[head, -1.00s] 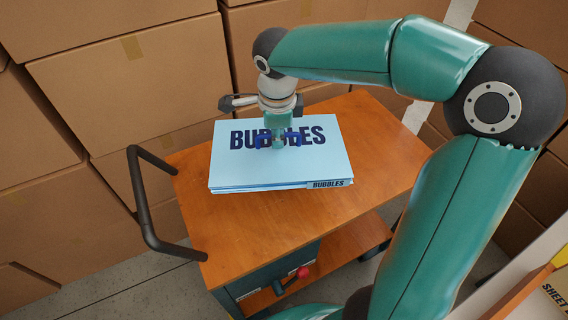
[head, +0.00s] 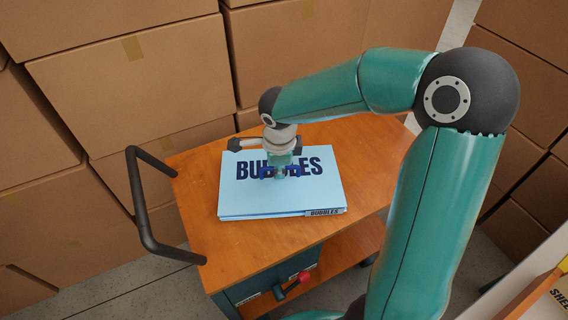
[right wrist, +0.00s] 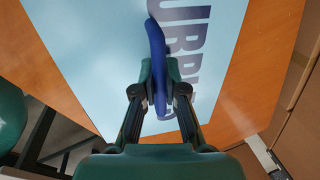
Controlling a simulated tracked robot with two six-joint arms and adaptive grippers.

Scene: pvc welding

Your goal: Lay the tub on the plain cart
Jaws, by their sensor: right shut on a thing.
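The tub is a flat light-blue box (head: 312,192) with dark "BUBBLES" lettering and a blue handle (right wrist: 156,65) on its top. My right gripper (head: 281,172) points down at the top of the tub and is shut on the handle. The tub is flat, label up, over the middle of the plain cart's orange wooden top (head: 205,230). I cannot tell whether it touches the top or is just above it. In the right wrist view the tub (right wrist: 95,35) spans the middle, with cart top on both sides. My left gripper is not in view.
The cart has a black push handle (head: 142,210) at its left end and a red knob (head: 304,278) below. Stacked cardboard boxes (head: 130,85) stand close behind and to the left. Bare wood shows around the tub. A pale panel (head: 525,275) is at the lower right.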

